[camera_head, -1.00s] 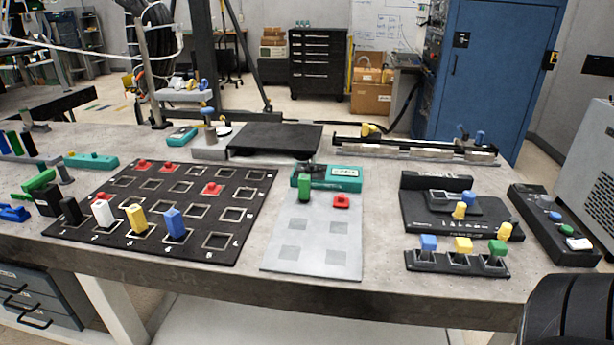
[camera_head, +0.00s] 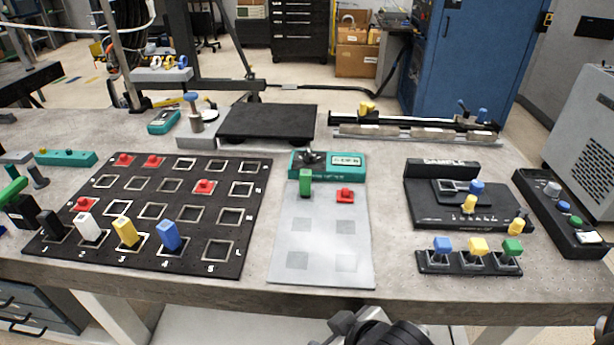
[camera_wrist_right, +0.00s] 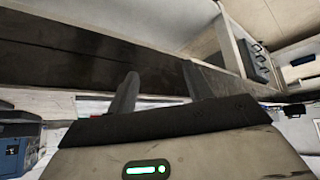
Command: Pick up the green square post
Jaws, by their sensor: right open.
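A green square post (camera_head: 305,183) stands upright at the upper left of the light grey plate (camera_head: 320,265), in the middle of the table in the head view. Other green pieces are a green-topped switch (camera_head: 513,248) at the right and a green cylinder at the far left edge. My right gripper (camera_wrist_right: 158,90) shows in the right wrist view with two dark fingers apart and nothing between them. Part of my right arm (camera_head: 375,328) shows below the table's front edge in the head view, well away from the post. My left gripper is out of view.
A black grid board (camera_head: 190,262) with white, yellow, blue and black posts and red pieces lies left of the plate. A red piece (camera_head: 345,195) sits right of the post. A teal device (camera_head: 345,165) stands behind it. Black switch panels (camera_head: 465,215) are at the right.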

